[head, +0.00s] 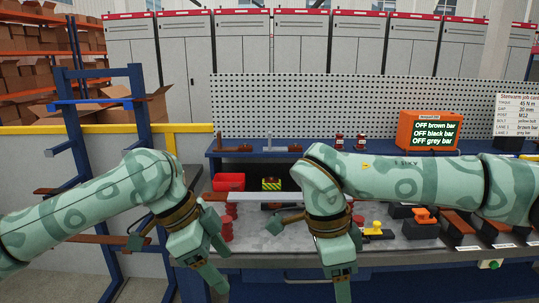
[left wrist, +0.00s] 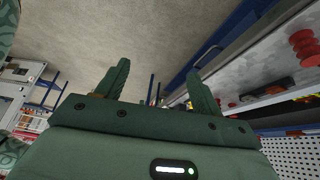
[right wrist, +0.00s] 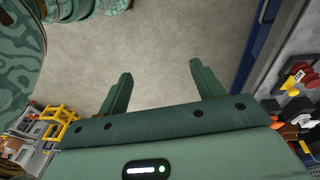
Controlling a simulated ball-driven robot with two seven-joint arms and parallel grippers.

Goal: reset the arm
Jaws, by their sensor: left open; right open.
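My two green patterned arms reach in over the front of the workbench (head: 385,258). My left gripper (head: 221,266) hangs downward near the bench's front left edge. In the left wrist view its two fingers (left wrist: 157,70) stand apart with nothing between them. My right gripper (head: 341,284) also points down, at the front edge near the middle. In the right wrist view its fingers (right wrist: 161,69) are apart and empty, with bare floor beyond them. The forearms hide part of the bench top.
An orange display (head: 429,131) reads OFF for brown, black and grey bars. A blue rack (head: 105,180) stands left. Grey cabinets (head: 243,60) line the back.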

